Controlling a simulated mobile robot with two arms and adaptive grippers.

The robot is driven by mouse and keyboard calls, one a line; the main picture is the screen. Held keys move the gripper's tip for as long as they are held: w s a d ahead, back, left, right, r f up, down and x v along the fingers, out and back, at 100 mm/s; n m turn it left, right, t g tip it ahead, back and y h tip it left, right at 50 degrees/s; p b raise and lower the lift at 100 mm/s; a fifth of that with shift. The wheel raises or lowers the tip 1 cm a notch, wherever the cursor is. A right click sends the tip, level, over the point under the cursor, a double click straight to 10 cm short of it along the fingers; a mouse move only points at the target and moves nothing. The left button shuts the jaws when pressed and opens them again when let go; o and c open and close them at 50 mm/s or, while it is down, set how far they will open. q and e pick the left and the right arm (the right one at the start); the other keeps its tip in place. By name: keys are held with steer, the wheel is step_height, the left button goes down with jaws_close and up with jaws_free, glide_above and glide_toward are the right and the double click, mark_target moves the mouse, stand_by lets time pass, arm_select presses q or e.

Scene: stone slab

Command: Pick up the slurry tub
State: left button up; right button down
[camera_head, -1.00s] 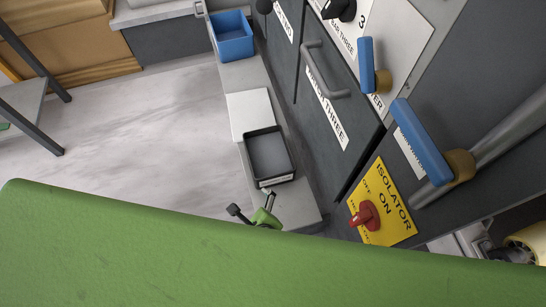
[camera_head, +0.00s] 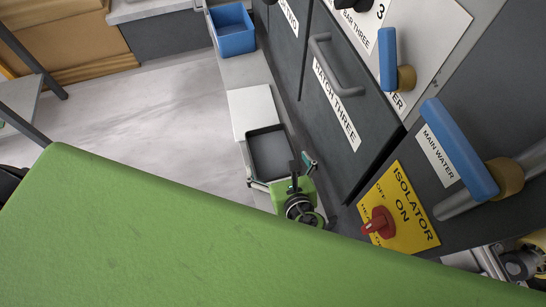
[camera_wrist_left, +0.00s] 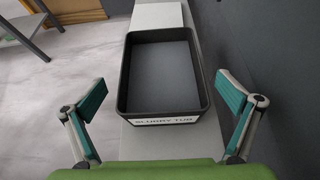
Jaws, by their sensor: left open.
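The slurry tub (camera_head: 268,150) is a dark, open, rectangular tub on a narrow grey ledge in the head view. In the left wrist view the slurry tub (camera_wrist_left: 162,117) is centred ahead, with a white label reading "SLURRY TUB" on its near side. My left gripper (camera_head: 281,172) is at the near end of the tub in the head view. In the left wrist view its two teal-padded fingers (camera_wrist_left: 160,118) are spread wide, one on each side of the tub's near end, with nothing between them touching. My right gripper is not in view.
A white block (camera_head: 252,112) lies just beyond the tub, and a blue bin (camera_head: 233,32) stands farther along the ledge (camera_head: 246,72). A dark cabinet with a hatch handle (camera_head: 334,70), blue levers (camera_head: 457,148) and a yellow isolator panel (camera_head: 401,215) borders the right. Open floor lies left.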

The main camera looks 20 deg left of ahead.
arm_select(q)
glide_above(272, 162)
step_height(272, 162, down, 4)
steer(key=shift+r+p, duration=0.25)
steer(key=shift+p, duration=0.05)
steer(key=shift+s, duration=0.1)
steer(key=shift+d, duration=0.1)
steer(key=c, duration=1.2)
steer(key=shift+c, duration=0.6)
steer(key=shift+r, duration=0.15)
steer(key=shift+c, duration=0.2)
